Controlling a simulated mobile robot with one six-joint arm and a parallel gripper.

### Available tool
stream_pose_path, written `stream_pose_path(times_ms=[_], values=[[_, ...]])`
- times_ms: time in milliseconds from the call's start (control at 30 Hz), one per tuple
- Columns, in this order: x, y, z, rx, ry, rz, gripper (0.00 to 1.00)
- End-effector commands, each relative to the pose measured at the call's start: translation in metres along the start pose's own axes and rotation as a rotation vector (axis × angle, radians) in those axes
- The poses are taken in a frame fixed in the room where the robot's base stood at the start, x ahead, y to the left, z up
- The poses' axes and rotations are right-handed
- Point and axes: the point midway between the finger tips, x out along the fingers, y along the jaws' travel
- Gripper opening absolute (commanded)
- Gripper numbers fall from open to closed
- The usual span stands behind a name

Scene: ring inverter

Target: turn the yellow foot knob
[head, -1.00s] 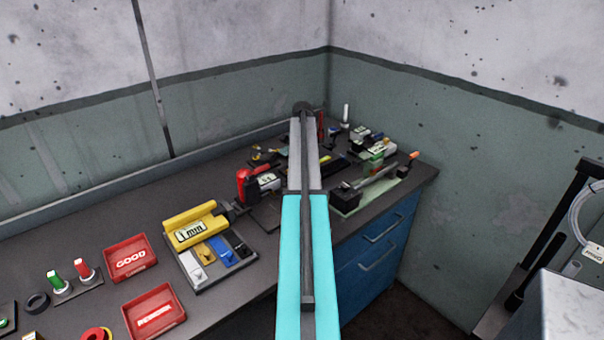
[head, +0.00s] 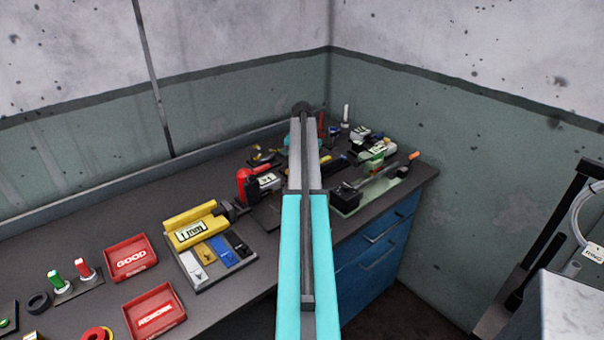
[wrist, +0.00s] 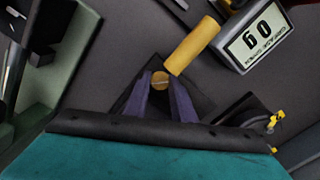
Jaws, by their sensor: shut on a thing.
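The yellow foot knob (wrist: 160,79) shows in the wrist view as a small round yellow top with a line across it, above a dark square base (wrist: 190,92). My gripper (wrist: 161,82) has its two purple fingers on either side of the knob and is shut on it. A yellow cylinder (wrist: 192,46) lies close beyond the knob, up and to the right. In the head view my arm covers the knob and the fingers.
A white sign reading 60 (wrist: 258,40) stands right of the yellow cylinder. In the head view, a red clamp-like device (head: 246,184) is left of my arm and a grey device on a pale green plate (head: 348,197) is right. Red trays (head: 130,257) are farther left.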

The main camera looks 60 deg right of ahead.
Motion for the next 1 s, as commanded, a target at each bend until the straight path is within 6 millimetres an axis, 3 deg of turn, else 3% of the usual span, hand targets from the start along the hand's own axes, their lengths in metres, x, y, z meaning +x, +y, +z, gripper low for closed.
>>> stream_pose_path(times_ms=[400, 433, 533, 1000], values=[[-0.0018, -0.0017, -0.0021, -0.012, 0.007, -0.004, 0.00], [-0.0019, -0.0017, -0.0022, -0.011, 0.007, -0.004, 0.26], [-0.0017, -0.0015, -0.0018, -0.011, 0.006, -0.004, 0.41], [-0.0056, -0.0003, -0.0008, -0.010, 0.002, -0.001, 0.41]])
